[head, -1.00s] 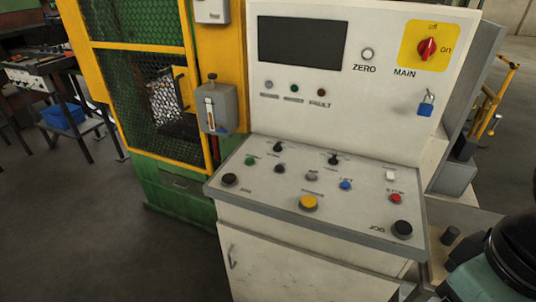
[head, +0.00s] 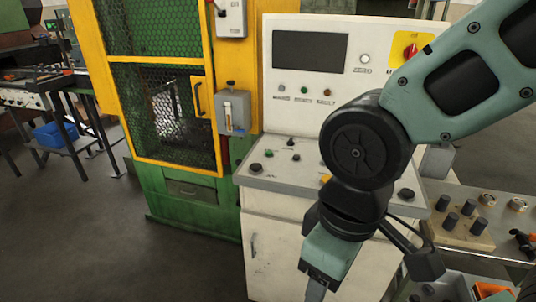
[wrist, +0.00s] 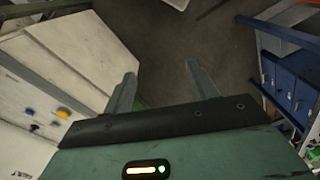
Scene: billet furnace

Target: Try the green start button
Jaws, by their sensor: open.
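A small green button (head: 268,153) sits at the left of the sloped desk of the white control console (head: 250,215), just behind a black button (head: 254,167). The lettering by it is too small to read. My gripper (head: 316,292) hangs low in front of the console, below and to the right of the green button, well apart from it. Its tips run to the bottom edge of the head view. In the wrist view my gripper (wrist: 160,85) is open and empty, its two fingers apart over the floor.
A green lamp (head: 304,91) sits on the upright panel. A yellow mesh cage (head: 160,95) with a grey switch box (head: 233,112) stands left of the console. A blue drawer cabinet (wrist: 290,85) is at right in the wrist view. The floor at front left is clear.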

